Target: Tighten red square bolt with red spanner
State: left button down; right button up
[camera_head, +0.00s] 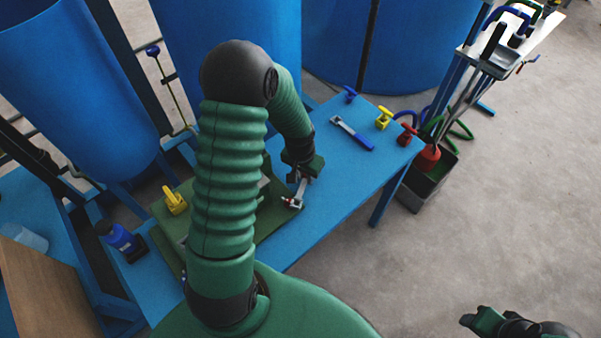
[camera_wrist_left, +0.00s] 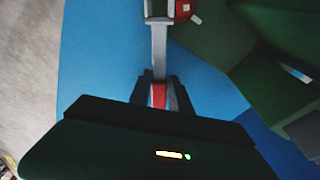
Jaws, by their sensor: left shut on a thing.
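My left gripper (camera_head: 302,172) is shut on the red spanner (camera_head: 300,190), above the right edge of the green plate on the blue table. In the left wrist view, the spanner's red handle sits between the fingers (camera_wrist_left: 158,96) and its grey shaft (camera_wrist_left: 159,50) points away from me. A red part (camera_wrist_left: 183,10), likely the red bolt, is beside the spanner's head at the top edge. The head is cut off there, so I cannot tell whether it is around the bolt. My right gripper (camera_head: 485,322) is at the lower right, away from the table; its finger gap is unclear.
A blue-handled spanner (camera_head: 352,133) lies on the blue table (camera_head: 345,180). Blue (camera_head: 350,95), yellow (camera_head: 383,118) and red (camera_head: 406,135) handled pieces stand near its far end. A yellow piece (camera_head: 175,200) stands left on the green plate (camera_head: 262,222). Blue tanks (camera_head: 235,50) stand behind.

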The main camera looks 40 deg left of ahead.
pick_arm(q)
jog(key=shift+d+r+m+p, duration=0.15)
jog(key=shift+d+m+p, duration=0.1)
jog(key=shift+m+p, duration=0.15)
jog(key=shift+w+d+m+p, duration=0.1)
jog(key=shift+d+m+p, duration=0.6)
jog(key=shift+m, duration=0.3)
jog(key=shift+d+m+h+p, duration=0.3)
jog(key=shift+d+m+p, duration=0.3)
jog(key=shift+m, duration=0.3)
jog(key=shift+f, duration=0.2)
jog(key=c, duration=1.1)
grip_release()
